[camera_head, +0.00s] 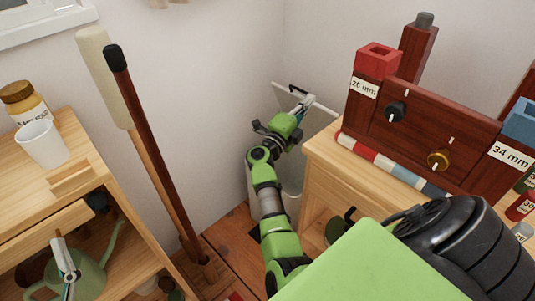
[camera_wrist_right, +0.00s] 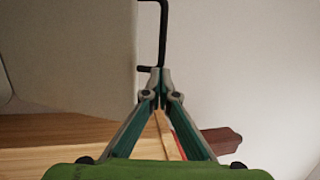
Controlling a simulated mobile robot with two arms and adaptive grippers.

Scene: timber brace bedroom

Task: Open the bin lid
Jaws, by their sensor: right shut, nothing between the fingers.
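The bin (camera_head: 292,178) is a pale grey cylinder in the corner, partly hidden by my right arm and the right-hand cabinet. A thin pale plate that looks like its lid (camera_head: 323,107) shows nearly edge-on above it, apparently raised and tilted. In the wrist view a large pale panel, probably the lid (camera_wrist_right: 70,50), fills the upper left, with a black bent handle (camera_wrist_right: 164,30) at its right edge. My right gripper (camera_head: 298,95) is at the plate; its fingertips (camera_wrist_right: 160,74) are together and empty, close by the handle's lower end. My left gripper (camera_head: 65,262) shows small at lower left.
A wooden cabinet (camera_head: 325,157) with a dark red rack (camera_head: 430,122) stands close right of the bin. Long-handled tools (camera_head: 150,140) lean at left. A shelf (camera_head: 115,205) holds a cup (camera_head: 42,143), a jar (camera_head: 26,103) and a green watering can (camera_head: 92,280).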

